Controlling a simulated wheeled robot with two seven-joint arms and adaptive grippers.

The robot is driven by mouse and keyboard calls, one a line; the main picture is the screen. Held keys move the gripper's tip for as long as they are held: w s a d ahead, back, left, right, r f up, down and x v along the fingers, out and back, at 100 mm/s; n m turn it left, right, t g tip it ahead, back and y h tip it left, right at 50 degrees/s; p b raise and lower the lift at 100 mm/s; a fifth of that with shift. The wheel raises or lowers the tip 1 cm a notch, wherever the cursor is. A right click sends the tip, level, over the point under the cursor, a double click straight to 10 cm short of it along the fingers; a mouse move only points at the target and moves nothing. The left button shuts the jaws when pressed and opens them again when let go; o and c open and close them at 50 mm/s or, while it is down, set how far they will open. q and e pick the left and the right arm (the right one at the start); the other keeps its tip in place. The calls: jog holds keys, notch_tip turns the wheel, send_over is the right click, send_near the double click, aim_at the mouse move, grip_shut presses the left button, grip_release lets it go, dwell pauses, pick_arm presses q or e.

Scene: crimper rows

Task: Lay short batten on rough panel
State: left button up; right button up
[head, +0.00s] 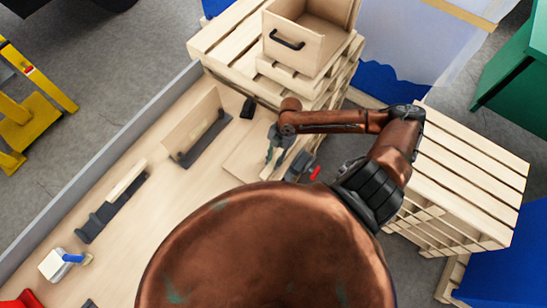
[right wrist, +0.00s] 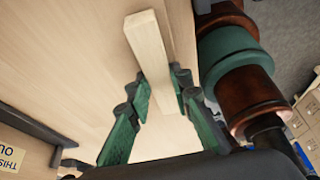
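My right gripper (head: 272,152) is over the right part of the bench in the head view. In the right wrist view its green pads (right wrist: 160,92) lie against both sides of a pale wooden batten (right wrist: 148,45), so it looks shut on it. The batten sticks out past the fingertips. A flat pale panel (head: 240,160) lies on the bench near this gripper; its texture is too small to judge. Another pale panel (head: 192,118) stands in a dark holder. Another batten (head: 127,180) sits in a dark holder further left. My left gripper is not in view.
The wooden bench (head: 150,215) has a grey rim along its far left side. A white and blue item (head: 60,262) lies at its lower left. A small black block (head: 248,107) is near the panels. A pallet stack (head: 230,45) bears an open drawer box (head: 305,35).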

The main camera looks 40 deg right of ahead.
jog(key=o, duration=0.5)
jog(key=v, duration=1.2)
